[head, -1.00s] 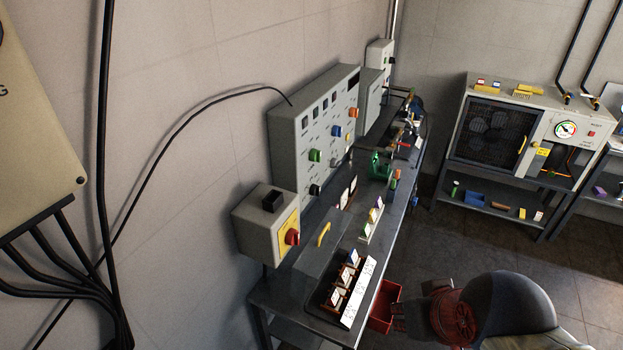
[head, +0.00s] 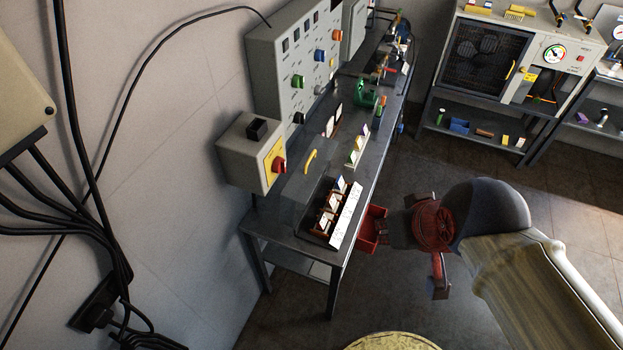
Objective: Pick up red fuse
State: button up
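I cannot single out the red fuse for certain. A small reddish-brown cylinder (head: 484,132) lies on the lower shelf of the cabinet stand at the back right. A small orange-red cylinder (head: 379,111) stands on the long workbench (head: 352,205), beside a green clamp-like thing (head: 366,94). My gripper (head: 385,229) is at the end of my arm, right of the bench's front edge and beside a red bin. It is seen from behind and above, far from both cylinders.
A red bin (head: 371,228) hangs at the bench's side. A rack with white tags (head: 345,215) and a grey switch box with a red knob (head: 254,152) are at the near end. A control panel (head: 297,70) stands behind. Floor (head: 400,175) between bench and cabinet is clear.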

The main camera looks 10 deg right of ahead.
aim_at(321, 221)
jog(key=j+z, duration=0.35)
jog(key=z, duration=0.15)
jog(key=k+j+z, duration=0.1)
jog(key=j+z, duration=0.2)
jog(key=z, duration=0.15)
jog(key=k+j+z, duration=0.1)
jog(key=j+z, duration=0.2)
jog(key=z, duration=0.2)
